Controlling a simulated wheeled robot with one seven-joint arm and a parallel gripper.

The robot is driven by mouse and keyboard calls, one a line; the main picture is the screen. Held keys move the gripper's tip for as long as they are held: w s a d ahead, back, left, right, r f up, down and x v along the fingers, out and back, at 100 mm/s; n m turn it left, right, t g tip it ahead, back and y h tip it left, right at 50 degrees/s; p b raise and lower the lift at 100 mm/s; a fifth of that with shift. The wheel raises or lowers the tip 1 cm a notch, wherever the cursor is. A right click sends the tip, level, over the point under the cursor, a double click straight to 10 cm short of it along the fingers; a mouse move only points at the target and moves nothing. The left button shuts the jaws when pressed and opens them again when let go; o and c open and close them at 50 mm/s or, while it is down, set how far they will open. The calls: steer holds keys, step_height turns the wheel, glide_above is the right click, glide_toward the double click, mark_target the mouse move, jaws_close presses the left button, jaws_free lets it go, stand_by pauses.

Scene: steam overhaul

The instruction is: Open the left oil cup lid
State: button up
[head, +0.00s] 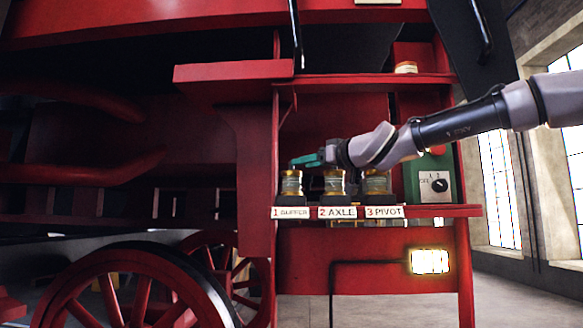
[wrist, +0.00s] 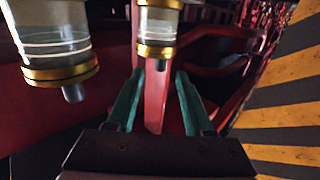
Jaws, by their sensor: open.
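Three glass oil cups with brass bands stand in a row on a red shelf in the head view. The left oil cup (head: 291,183) is above the "1 BUFFER" label. My gripper (head: 293,162) reaches in from the right, its teal fingers at the top of this cup, partly covering its lid. In the wrist view my gripper (wrist: 159,74) is open, with nothing between its fingers. A brass-banded cup (wrist: 158,28), seemingly the left one, lies just beyond the fingertips, its small grey knob (wrist: 159,64) lined up between them. I cannot tell whether anything touches.
The middle cup (head: 334,184) stands close by and seems to be the larger cup (wrist: 52,40) in the wrist view. The right cup (head: 377,184) is partly under my arm. A green switch box (head: 436,186) is at right. A red upright (head: 257,170) stands left.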

mark_target(292, 169)
steer(key=shift+x, duration=3.15)
jaws_close()
